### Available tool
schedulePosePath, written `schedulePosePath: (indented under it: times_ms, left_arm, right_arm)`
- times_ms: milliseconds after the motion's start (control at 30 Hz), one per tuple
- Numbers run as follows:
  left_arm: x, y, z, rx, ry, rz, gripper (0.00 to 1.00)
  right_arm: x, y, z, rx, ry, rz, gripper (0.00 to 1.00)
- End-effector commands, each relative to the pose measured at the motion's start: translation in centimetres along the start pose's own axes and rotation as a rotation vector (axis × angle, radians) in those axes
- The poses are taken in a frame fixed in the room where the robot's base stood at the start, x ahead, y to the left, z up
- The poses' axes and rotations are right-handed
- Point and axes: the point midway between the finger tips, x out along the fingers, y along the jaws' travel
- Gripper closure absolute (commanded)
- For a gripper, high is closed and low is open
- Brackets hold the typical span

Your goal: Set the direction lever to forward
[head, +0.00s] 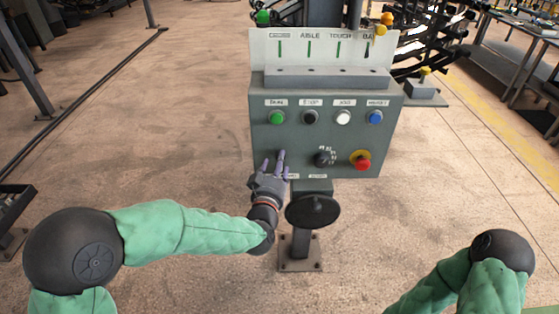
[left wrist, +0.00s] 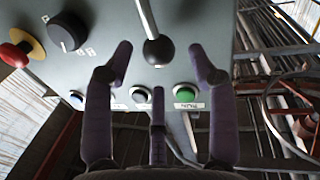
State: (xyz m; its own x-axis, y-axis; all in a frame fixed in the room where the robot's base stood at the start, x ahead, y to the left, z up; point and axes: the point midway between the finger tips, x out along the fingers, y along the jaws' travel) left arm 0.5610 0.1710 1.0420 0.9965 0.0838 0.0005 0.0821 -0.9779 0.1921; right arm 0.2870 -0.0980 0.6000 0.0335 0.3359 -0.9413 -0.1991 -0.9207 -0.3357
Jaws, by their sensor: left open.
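The grey control box (head: 265,140) stands upright ahead of me on a floor post. In the left wrist view, the direction lever (left wrist: 160,48) is a metal rod with a black ball knob in front of the box's face. My left gripper (head: 271,160) is at the box's lower left in the head view and hides the lever there. Its purple fingers are open in the left wrist view (left wrist: 158,68), spread on both sides of the knob, with no clear contact. The lever's position labels are mostly covered. My right gripper is out of view.
The box also carries a green button (head: 277,118), a black one, a white one (head: 343,118), a blue one (head: 375,118), a rotary selector (head: 324,157) and a red emergency stop (head: 361,161). A black disc (head: 313,210) sits below.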

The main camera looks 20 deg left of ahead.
Motion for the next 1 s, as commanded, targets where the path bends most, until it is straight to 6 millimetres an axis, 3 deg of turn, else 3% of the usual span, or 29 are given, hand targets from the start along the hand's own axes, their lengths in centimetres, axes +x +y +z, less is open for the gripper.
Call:
schedulePosePath:
  times_ms: [233, 633, 833, 1000]
  left_arm:
    - [2.9, -0.1, 0.1, 0.001, -0.001, 0.000, 0.42]
    - [3.5, 0.0, 0.0, 0.001, -0.001, 0.000, 0.42]
    - [3.5, 0.0, 0.0, 0.001, 0.000, 0.000, 0.99]
    - [3.5, 0.0, -0.1, 0.002, 0.001, 0.000, 1.00]
  right_arm:
    - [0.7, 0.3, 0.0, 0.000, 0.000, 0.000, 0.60]
    - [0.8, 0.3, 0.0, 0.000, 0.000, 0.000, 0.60]
    - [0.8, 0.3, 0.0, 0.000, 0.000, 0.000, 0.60]
    - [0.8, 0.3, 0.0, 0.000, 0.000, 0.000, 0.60]
